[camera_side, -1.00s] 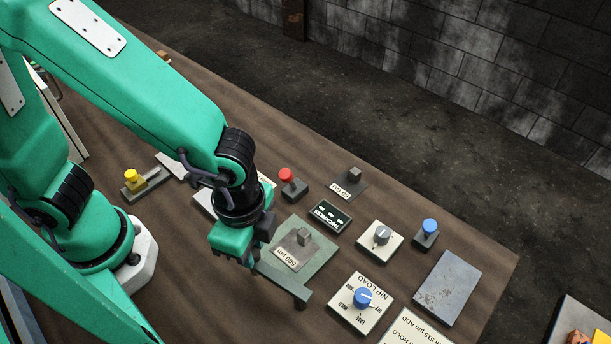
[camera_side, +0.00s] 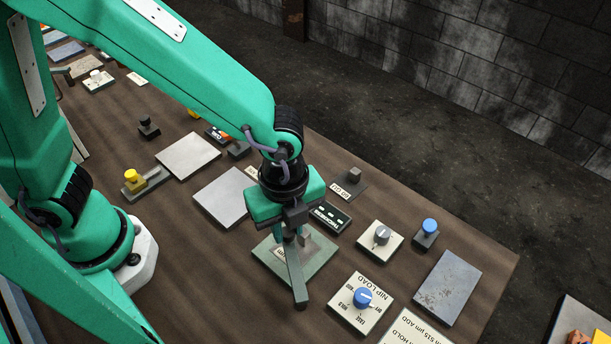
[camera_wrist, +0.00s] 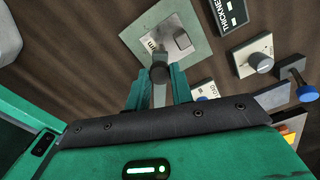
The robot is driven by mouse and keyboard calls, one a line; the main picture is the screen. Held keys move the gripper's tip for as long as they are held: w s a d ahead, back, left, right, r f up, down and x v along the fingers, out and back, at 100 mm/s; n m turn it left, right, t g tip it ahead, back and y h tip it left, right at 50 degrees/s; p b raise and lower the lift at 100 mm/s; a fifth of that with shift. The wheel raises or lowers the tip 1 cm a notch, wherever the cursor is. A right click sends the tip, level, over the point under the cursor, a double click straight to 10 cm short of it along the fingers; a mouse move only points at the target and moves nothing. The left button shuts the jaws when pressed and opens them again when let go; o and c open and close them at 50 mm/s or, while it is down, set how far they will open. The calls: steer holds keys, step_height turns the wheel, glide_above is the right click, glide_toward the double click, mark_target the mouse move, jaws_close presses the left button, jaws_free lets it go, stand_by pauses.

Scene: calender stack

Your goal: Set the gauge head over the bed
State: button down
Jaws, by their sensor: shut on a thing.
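My gripper (camera_side: 292,232) is shut on the gauge head, a dark grey-green bar (camera_side: 295,276). In the side view the bar runs from the jaws toward the viewer, its near end at the front corner of a pale green plate, which looks like the bed (camera_side: 268,256). The bar crosses over the plate's right part in the picture; I cannot tell its height. A grey block on a "µm" label sits on the plate. The wrist view shows the plate (camera_wrist: 196,50), the block (camera_wrist: 182,40) and the bar's dark round end (camera_wrist: 159,73) ahead of the jaws (camera_wrist: 160,92).
Right of the plate are the NIP LOAD panel with a blue knob (camera_side: 362,297), a grey dial (camera_side: 381,236), a blue button (camera_side: 429,227) and a metal slab (camera_side: 449,288). A THICKNESS display (camera_side: 330,217) is behind the plate. A grey slab (camera_side: 221,197) and yellow button (camera_side: 131,176) are left.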

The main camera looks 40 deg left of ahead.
steer(key=shift+w+d+r, duration=0.1)
steer(key=shift+w+d, duration=0.1)
steer(key=shift+w, duration=0.05)
steer(key=shift+m, duration=0.3)
steer(key=c, duration=1.2)
jaws_free()
steer(key=shift+r, duration=3.9)
